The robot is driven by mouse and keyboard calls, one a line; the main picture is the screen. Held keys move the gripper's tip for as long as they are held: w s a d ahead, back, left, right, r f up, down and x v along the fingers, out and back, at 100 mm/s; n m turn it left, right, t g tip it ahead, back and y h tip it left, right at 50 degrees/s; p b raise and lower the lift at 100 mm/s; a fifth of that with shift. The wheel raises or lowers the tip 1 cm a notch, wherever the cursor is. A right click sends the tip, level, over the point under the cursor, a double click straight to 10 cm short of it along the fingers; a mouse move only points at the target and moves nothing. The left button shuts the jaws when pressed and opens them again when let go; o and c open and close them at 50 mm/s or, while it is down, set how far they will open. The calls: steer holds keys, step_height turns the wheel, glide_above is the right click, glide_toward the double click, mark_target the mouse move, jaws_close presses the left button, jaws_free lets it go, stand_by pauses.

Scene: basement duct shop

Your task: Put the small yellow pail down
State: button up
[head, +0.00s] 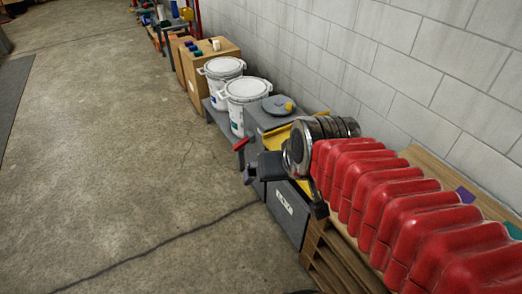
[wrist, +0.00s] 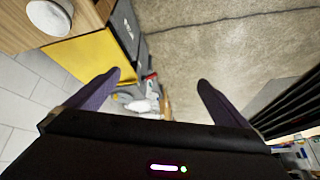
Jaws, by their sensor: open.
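My gripper (wrist: 160,77) is open in the wrist view, its two dark fingers spread wide with nothing held between them. In the head view it hangs over a grey cabinet with a yellow top (head: 278,136), which also shows in the wrist view (wrist: 88,57). No small yellow pail can be made out for certain. A small yellow shape (head: 187,14) stands on the far bench in the head view, too small to tell what it is. A small yellow thing (head: 289,106) lies on a round grey lid (head: 277,103) beyond my gripper.
Two white lidded buckets (head: 246,92) stand on a low grey platform by the block wall. Wooden boxes (head: 212,58) stand beyond them. A red-handled thing (head: 241,144) juts out beside the cabinet. A wooden slatted unit (head: 335,262) is nearer.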

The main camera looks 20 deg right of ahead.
steer(key=s+a+r+n+g, duration=0.1)
steer(key=s, duration=0.5)
steer(key=shift+s+a+n, duration=0.3)
steer(key=shift+s, duration=0.05)
steer(key=shift+r, duration=0.1)
steer(key=shift+c, duration=0.5)
